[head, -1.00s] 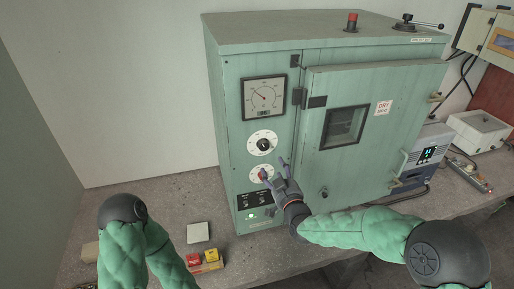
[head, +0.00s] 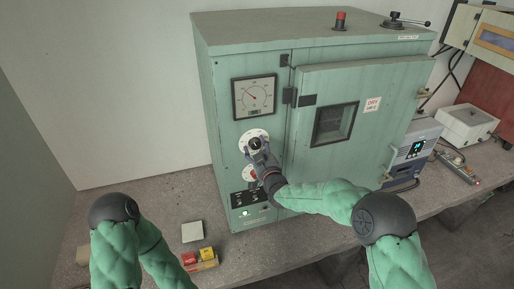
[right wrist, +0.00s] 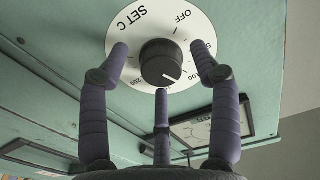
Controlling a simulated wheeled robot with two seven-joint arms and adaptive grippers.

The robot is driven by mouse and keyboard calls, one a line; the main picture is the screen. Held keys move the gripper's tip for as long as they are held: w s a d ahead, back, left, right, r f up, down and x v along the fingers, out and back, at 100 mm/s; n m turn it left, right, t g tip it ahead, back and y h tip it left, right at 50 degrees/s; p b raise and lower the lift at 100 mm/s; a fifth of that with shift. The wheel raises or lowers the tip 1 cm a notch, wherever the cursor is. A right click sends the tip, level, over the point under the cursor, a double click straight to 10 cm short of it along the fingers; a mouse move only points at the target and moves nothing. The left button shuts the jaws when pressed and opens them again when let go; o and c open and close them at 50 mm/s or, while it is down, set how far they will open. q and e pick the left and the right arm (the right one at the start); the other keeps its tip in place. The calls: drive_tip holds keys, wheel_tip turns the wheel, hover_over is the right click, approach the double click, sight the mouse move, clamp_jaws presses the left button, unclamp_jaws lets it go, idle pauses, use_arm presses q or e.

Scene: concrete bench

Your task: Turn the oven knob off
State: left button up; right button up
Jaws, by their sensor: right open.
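The green oven (head: 218,120) has an upper white dial (head: 246,135) with a dark round knob (head: 254,143). In the right wrist view the knob (right wrist: 158,58) sits in the middle of the dial (right wrist: 125,25), marked SET C and OFF. Its white pointer line faces the lower edge of the picture, away from the OFF mark. My right gripper (head: 257,152) is open in front of the knob, its three purple fingers spread around it. I cannot tell whether any finger touches it. My left arm is at the lower left; its gripper is out of view.
A gauge (head: 254,97) is above the knob. A lower white dial (head: 248,174), partly hidden by my right gripper, and a switch panel (head: 241,199) are below. The oven door (head: 368,150) is shut. Red and yellow blocks (head: 199,257) and a pale square (head: 193,231) lie on the bench.

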drive_tip(key=shift+w, duration=0.25)
drive_tip(key=c, duration=1.1)
drive_tip(key=shift+a, duration=0.1)
drive_tip(key=shift+c, duration=0.2)
drive_tip(key=shift+s+f, duration=0.1)
drive_tip(key=shift+f, duration=0.1)
